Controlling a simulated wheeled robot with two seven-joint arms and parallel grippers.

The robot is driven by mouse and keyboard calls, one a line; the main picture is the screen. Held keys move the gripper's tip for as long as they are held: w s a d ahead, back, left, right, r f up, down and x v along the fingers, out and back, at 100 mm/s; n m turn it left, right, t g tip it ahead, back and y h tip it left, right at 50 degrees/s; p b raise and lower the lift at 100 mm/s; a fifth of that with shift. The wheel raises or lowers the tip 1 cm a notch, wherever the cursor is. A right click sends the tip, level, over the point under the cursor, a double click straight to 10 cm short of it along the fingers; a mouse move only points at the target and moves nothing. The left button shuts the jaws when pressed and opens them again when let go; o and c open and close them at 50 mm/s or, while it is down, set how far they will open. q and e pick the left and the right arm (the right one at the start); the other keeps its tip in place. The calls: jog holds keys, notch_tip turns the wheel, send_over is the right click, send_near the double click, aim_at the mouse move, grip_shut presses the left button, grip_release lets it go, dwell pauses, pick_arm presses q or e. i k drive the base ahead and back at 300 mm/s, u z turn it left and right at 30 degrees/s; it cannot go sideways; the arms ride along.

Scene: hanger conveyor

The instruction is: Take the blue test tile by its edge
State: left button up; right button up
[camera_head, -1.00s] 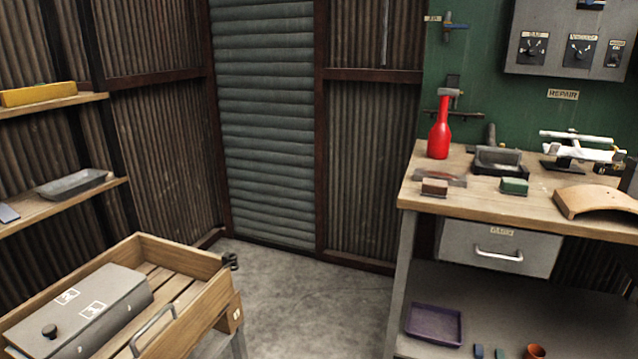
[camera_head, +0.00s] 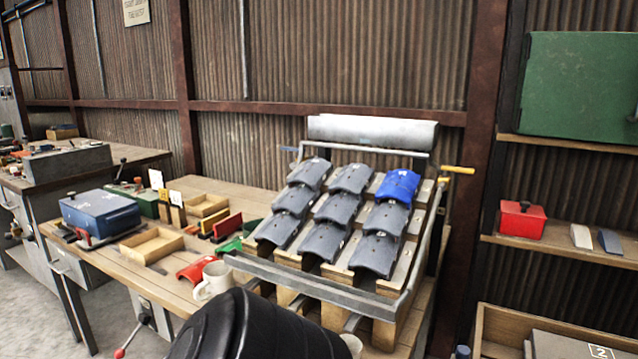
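The blue test tile (camera_head: 398,186) is a bright blue curved tile. It lies at the top of the right-hand column on a sloped wooden rack (camera_head: 388,292), among several dark grey tiles (camera_head: 338,209) set in three columns. Its upper edge is near the rack's top rail, and a grey tile lies just below it. A black rounded shape, which looks like part of my own arm, is at the bottom centre. Neither gripper's fingers show in the picture.
A metal rail (camera_head: 318,287) runs along the rack's front, and a yellow handle (camera_head: 457,170) sticks out at its upper right. A white mug (camera_head: 214,280), a red tile piece (camera_head: 196,268) and a blue box (camera_head: 101,212) stand on the bench. Shelves with a red box (camera_head: 522,219) are at right.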

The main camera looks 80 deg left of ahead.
aim_at(403, 185)
jog(key=u, duration=2.7)
